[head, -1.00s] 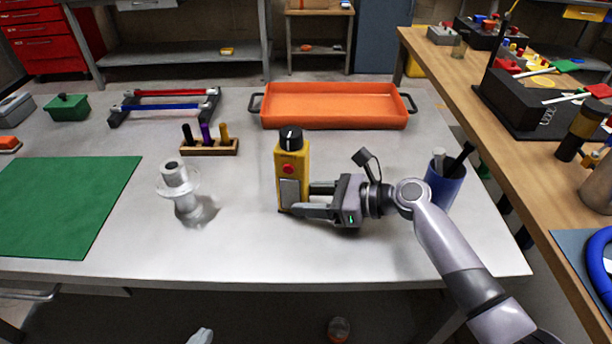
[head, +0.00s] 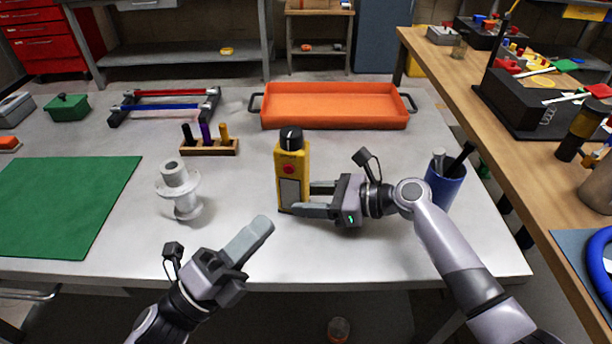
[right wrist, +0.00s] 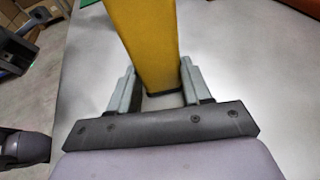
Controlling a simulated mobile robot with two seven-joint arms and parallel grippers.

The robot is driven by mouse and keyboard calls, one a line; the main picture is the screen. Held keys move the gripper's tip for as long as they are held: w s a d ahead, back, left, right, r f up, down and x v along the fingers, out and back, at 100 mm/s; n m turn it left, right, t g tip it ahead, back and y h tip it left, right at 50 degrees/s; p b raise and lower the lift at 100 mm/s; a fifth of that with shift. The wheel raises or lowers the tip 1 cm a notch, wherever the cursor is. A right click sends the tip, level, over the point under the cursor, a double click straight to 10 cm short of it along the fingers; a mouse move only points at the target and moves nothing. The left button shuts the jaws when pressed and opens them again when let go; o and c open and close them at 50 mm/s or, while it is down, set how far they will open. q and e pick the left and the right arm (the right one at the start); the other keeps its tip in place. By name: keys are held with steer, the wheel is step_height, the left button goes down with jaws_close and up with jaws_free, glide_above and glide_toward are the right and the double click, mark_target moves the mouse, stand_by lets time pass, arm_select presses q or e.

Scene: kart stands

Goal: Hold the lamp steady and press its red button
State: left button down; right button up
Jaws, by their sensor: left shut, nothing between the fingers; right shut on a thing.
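The lamp (head: 293,174) is a yellow upright box with a black knob on top. Its red button (head: 290,170) is on the upper front face, above a grey panel. My right gripper (head: 311,199) is shut on the lamp's lower part from the right; the lamp stands upright on the table. In the right wrist view the yellow body (right wrist: 148,45) sits between both fingers. My left gripper (head: 266,224) is shut and empty over the table's front area. Its fingertips point up and right, below and left of the lamp, apart from it.
A white spool-like part (head: 181,190) stands left of the lamp. A wooden rack with pens (head: 209,148) and an orange tray (head: 335,106) are behind. A blue cup (head: 447,184) stands beside my right arm. A green mat (head: 65,205) lies at left.

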arm_select(q)
steer(key=m+g, duration=0.1)
steer(key=m, duration=0.1)
glide_toward(303, 164)
steer(key=shift+w+d+r+h, duration=0.15)
steer(key=shift+w+d+r, duration=0.15)
steer(key=shift+d, duration=0.2)
steer(key=shift+w+d+r+h, duration=0.1)
steer(key=shift+w+d+r, duration=0.15)
steer(key=shift+d, duration=0.3)
steer(key=shift+w+d+r+h, duration=0.2)
steer(key=shift+w+d, duration=0.1)
steer(key=shift+d, duration=0.2)
steer(key=shift+w, duration=0.15)
stand_by(0.9)
steer(key=shift+w+d, duration=0.1)
steer(key=shift+w, duration=0.15)
steer(key=shift+w, duration=0.2)
stand_by(0.4)
steer(key=shift+s, duration=0.65)
